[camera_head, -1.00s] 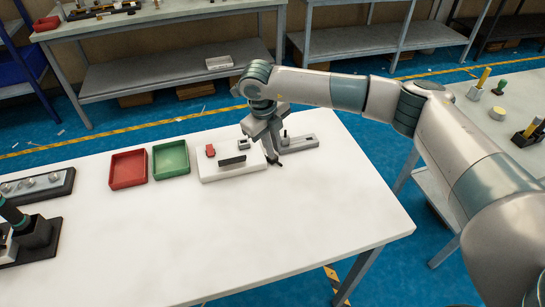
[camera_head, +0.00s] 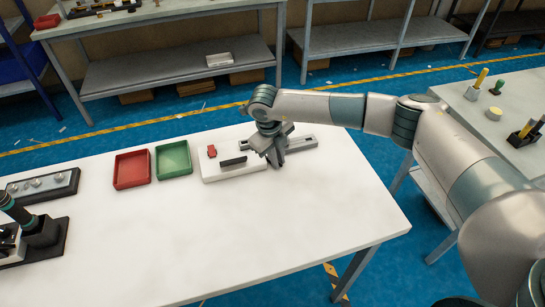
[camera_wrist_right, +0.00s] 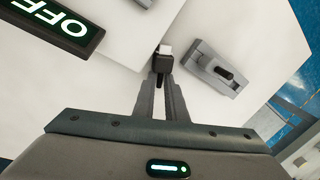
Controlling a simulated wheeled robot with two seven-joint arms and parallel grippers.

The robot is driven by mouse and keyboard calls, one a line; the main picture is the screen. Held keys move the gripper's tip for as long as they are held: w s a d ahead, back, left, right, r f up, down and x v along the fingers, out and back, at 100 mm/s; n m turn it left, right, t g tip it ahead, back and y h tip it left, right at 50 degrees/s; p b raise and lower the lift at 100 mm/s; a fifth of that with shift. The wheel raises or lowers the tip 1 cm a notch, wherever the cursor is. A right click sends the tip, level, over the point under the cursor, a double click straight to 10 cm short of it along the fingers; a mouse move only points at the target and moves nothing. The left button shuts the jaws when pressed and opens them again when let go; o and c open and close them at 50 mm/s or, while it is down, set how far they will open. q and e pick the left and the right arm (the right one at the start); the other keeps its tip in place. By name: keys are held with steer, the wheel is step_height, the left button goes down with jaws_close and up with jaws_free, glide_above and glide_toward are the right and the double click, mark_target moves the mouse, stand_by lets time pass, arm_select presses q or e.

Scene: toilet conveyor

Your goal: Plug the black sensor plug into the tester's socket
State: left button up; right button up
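The tester is a low white box (camera_head: 212,174) on the table with a dark display strip (camera_head: 233,161) and a red part (camera_head: 211,151). In the right wrist view the display reads OFF (camera_wrist_right: 62,22); a small grey part (camera_wrist_right: 145,2), possibly the socket, shows at the top edge. My left gripper is not in view.
A grey fixture (camera_wrist_right: 206,62) with a black peg lies right of the plug; it also shows behind the gripper in the head view (camera_head: 303,143). A red tray (camera_head: 132,170) and a green tray (camera_head: 173,160) stand left of the tester. The table front is clear.

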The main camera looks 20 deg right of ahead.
steer(key=shift+c, duration=0.3)
jaws_close()
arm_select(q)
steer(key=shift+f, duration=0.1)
arm_select(e)
steer(key=shift+r, duration=0.15)
